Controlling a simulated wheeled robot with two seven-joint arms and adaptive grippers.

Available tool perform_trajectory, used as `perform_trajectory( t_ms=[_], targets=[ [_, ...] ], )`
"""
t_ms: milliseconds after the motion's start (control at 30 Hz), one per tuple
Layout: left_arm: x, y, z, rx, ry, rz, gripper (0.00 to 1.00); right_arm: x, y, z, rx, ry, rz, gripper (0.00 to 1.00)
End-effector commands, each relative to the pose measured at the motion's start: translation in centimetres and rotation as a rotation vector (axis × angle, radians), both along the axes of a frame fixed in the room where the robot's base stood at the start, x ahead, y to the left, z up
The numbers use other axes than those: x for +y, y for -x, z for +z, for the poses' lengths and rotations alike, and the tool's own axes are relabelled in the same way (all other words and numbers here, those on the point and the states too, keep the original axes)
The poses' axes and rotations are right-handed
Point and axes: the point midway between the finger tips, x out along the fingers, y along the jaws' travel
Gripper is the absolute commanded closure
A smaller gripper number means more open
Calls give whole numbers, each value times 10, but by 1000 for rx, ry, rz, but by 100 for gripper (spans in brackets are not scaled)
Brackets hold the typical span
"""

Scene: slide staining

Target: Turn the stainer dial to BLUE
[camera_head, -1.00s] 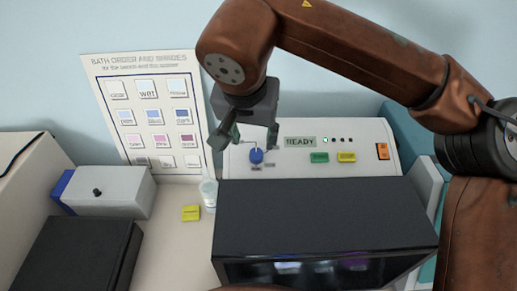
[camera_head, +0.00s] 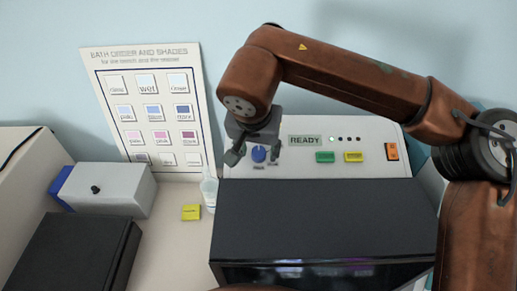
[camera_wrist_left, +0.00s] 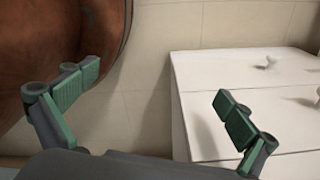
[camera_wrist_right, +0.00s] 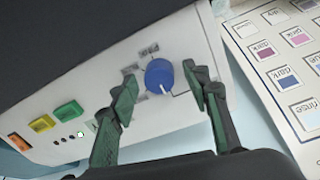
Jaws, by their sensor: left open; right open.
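The blue stainer dial (camera_head: 259,153) is on the pale front panel of the stainer (camera_head: 374,131), left of the READY display. In the right wrist view the dial (camera_wrist_right: 159,74) shows a pointer line and small labels around it, too small to read. My right gripper (camera_head: 254,155) is open, with its fingertips on either side of the dial. The right wrist view shows the fingers (camera_wrist_right: 164,88) apart, with gaps between them and the dial. My left gripper (camera_wrist_left: 160,100) is open and empty, away from the stainer; it is not in the head view.
A green button (camera_head: 325,157), a yellow button (camera_head: 353,157) and an orange switch (camera_head: 391,151) sit right of the dial. The dark stainer cover (camera_head: 320,215) juts out below. A bath chart (camera_head: 150,105) stands left. A yellow block (camera_head: 191,212) and a clear bottle (camera_head: 209,192) are near.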

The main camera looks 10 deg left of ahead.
Motion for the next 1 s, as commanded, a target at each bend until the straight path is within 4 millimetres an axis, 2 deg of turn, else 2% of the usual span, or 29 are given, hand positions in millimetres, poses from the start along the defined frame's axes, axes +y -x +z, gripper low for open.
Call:
perform_trajectory(
  t_ms=[167,767,1000],
  targets=[
    [0,0,0,0,0,0,0,0,0,0,0,1,-1,56],
    [0,1,0,2,0,0,0,-1,0,0,0,0,-1,97],
    [0,1,1,2,0,0,0,0,0,0,2,-7,-17,98]
  ],
)
